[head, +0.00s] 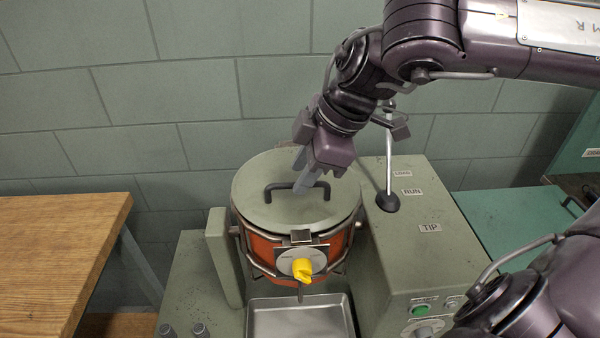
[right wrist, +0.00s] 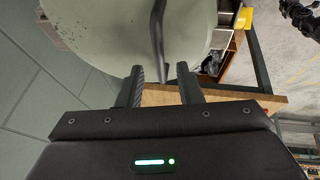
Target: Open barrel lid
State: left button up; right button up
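The barrel (head: 262,250) is orange in a metal frame, with a round grey-green lid (head: 262,205) lying flat and shut on top. A dark bar handle (head: 284,186) stands on the lid. A metal latch piece (head: 300,236) and a yellow knob (head: 302,271) are on the barrel's front. My right gripper (head: 302,177) is at the right part of the handle, pointing down. In the right wrist view the handle (right wrist: 156,35) lines up between the two spread fingertips (right wrist: 160,71), with gaps on both sides; the lid (right wrist: 105,30) is beyond. My left gripper is out of view.
A lever (head: 388,160) stands upright on the machine housing (head: 410,250), close to my right arm. A metal tray (head: 300,325) lies below the barrel. A wooden table (head: 60,240) is at the left. A block wall (head: 200,90) is behind.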

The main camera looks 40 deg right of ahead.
jog(key=shift+w+a+f, duration=0.2)
jog(key=shift+w+f, duration=0.05)
jog(key=shift+f, duration=0.4)
grip_shut()
